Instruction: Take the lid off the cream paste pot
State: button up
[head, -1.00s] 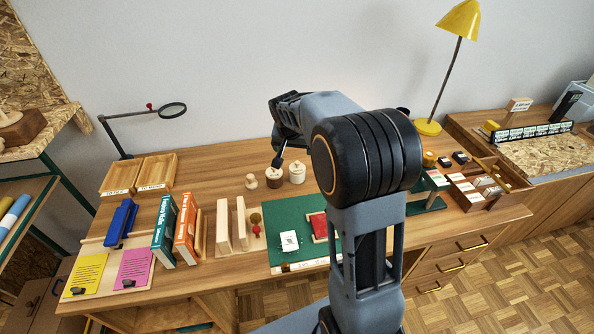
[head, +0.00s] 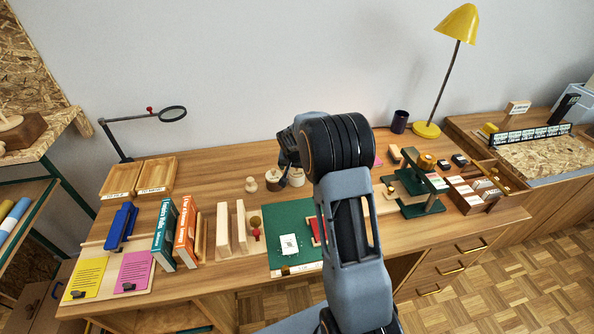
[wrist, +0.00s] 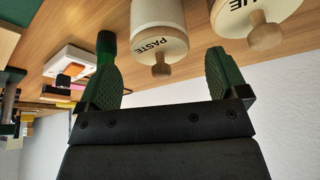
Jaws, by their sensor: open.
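The cream paste pot (wrist: 158,14) shows in the wrist view, its pale lid (wrist: 160,45) marked PASTE and topped by a round wooden knob (wrist: 160,69). The lid is on the pot. My gripper (wrist: 165,72) is open, with one green ribbed finger to each side of the knob in the picture. The fingers do not visibly touch it, and I cannot tell how far the knob reaches in between them. In the head view the paste pot (head: 297,179) is partly hidden by my gripper (head: 287,163).
A second lidded pot (wrist: 258,18), its label ending in UE, stands close beside the paste pot. A small wooden peg-like piece (head: 251,185) is left of the pots. A green mat (head: 290,212) lies in front. Bare desk surrounds the back.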

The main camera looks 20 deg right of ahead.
jog(key=shift+x, duration=0.75)
jog(key=c, duration=1)
jog(key=shift+o, duration=0.2)
jog(key=shift+r, duration=0.1)
